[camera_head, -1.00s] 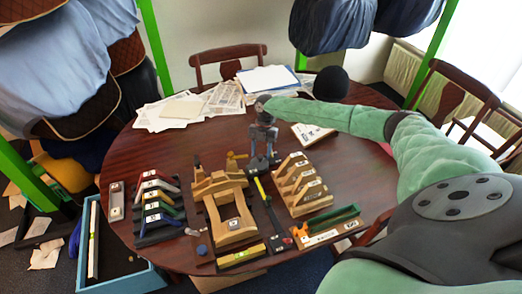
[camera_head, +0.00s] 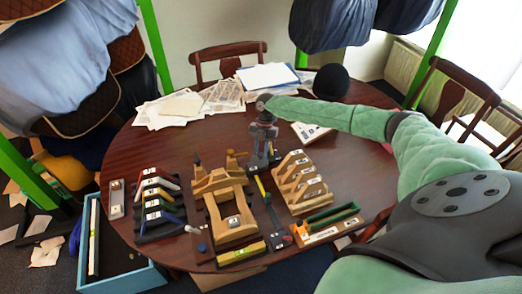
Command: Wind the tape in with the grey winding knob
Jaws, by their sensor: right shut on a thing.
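My right gripper (camera_head: 262,158) points down at the far end of a narrow black base (camera_head: 276,222) on the table. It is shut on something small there. The grey winding knob is not clearly visible, as the gripper covers that spot, so I cannot tell its angle. A yellow strip (camera_head: 260,187), seemingly the tape, lies along the black base just in front of the gripper. My left gripper is not in view.
A wooden saddle-like frame (camera_head: 232,207) stands close left of the black base, and a stepped wooden rack (camera_head: 298,181) close right. A rack of coloured-handled tools (camera_head: 158,205) is further left. Papers (camera_head: 185,106) lie at the back.

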